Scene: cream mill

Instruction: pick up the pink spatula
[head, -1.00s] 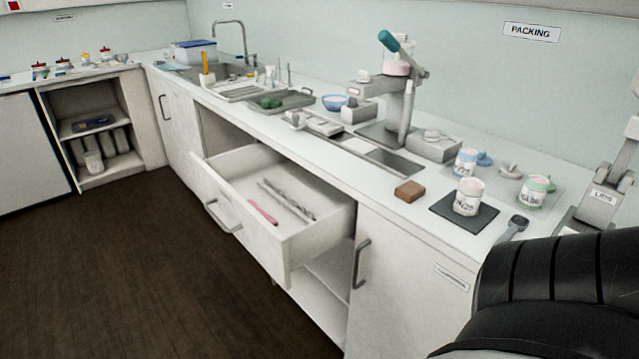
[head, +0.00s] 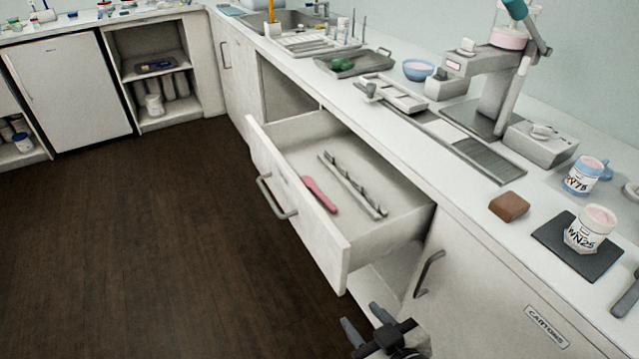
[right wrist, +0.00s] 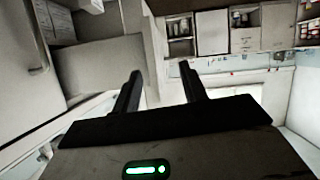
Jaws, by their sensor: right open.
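The pink spatula (head: 319,194) lies in the open drawer (head: 290,226), near the drawer's front panel in the head view. A long grey metal tool lies beside it, to its right. My right gripper (head: 364,326) shows at the bottom of the head view, in front of and below the drawer's near corner, apart from the spatula. Its two fingers are spread with nothing between them. In the right wrist view its fingers (right wrist: 161,83) are also apart and empty. I do not make out the spatula in the right wrist view. My left gripper is not in view.
The counter (head: 452,178) runs above the drawer, with a brown block (head: 509,207) and a pink-topped tub (head: 590,230) on a dark mat (head: 563,252). A cupboard door handle (head: 428,274) sticks out right of the drawer. The dark floor (head: 150,240) at left is clear.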

